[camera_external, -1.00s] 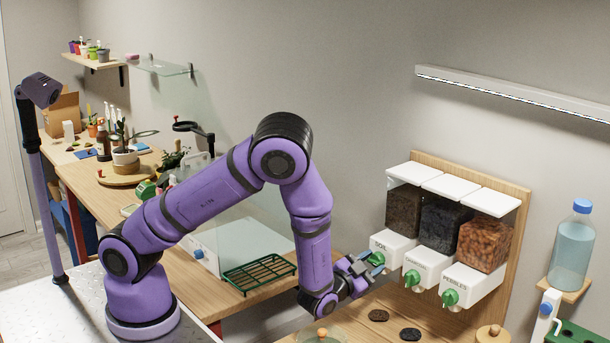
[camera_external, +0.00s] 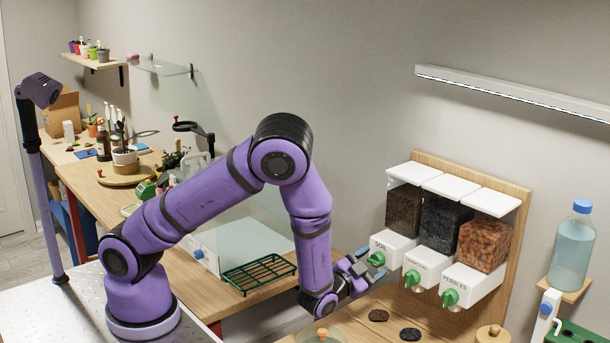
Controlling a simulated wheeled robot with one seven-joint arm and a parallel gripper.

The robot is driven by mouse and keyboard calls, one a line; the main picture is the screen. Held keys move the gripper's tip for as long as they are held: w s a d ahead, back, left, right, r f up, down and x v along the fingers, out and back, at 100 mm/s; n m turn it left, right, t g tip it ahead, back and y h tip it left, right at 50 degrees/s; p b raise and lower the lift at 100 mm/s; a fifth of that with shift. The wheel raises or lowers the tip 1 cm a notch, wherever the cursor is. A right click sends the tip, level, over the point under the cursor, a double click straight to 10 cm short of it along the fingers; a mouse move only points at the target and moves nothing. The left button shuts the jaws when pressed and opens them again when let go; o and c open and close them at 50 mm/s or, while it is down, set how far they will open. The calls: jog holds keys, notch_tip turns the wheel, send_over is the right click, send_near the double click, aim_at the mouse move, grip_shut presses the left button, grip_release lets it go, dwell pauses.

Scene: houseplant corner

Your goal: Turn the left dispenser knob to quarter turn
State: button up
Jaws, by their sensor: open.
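The left dispenser (camera_external: 393,247) is labelled SOIL and has a dark brown fill. Its green knob (camera_external: 376,259) is on the front face, with its handle tilted rather than hanging straight down like the other two. My gripper (camera_external: 366,263) is open just left of this knob, fingers pointing toward it. I cannot tell whether a finger touches the knob. The middle dispenser's green knob (camera_external: 412,279) and the right PEBBLES dispenser's green knob (camera_external: 450,297) have handles pointing down.
Two dark discs, one brown (camera_external: 378,316) and one black (camera_external: 410,334), lie on the wooden counter below the dispensers. A green wire rack (camera_external: 259,272) lies left of my forearm. A water bottle (camera_external: 572,247) stands on a small shelf at the right.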

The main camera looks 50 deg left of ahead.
jog(key=s+f, duration=0.1)
jog(key=s, duration=0.9)
jog(key=shift+s+f, duration=0.2)
jog(key=shift+s, duration=0.15)
jog(key=w+a+r+n+g, duration=0.5)
jog(key=w+r, duration=0.1)
jog(key=s+a+r+g+h, duration=0.1)
jog(key=a+r+g+h, duration=0.25)
jog(key=a+r, duration=0.45)
jog(key=s+a+r+g+y, duration=0.1)
jog(key=s+a+r, duration=0.3)
jog(key=s, duration=0.4)
jog(key=s+a+r+n+g+y, duration=0.1)
jog(key=s+a+r+g, duration=0.2)
jog(key=s+a+r, duration=0.2)
jog(key=s+a+r+g+y, duration=0.1)
jog(key=s+a+r, duration=0.3)
jog(key=s, duration=0.7)
jog(key=a+g, duration=0.1)
jog(key=a, duration=0.1)
jog(key=shift+a+r+n, duration=0.25)
jog(key=shift+a+n, duration=0.1)
jog(key=shift+n, duration=0.05)
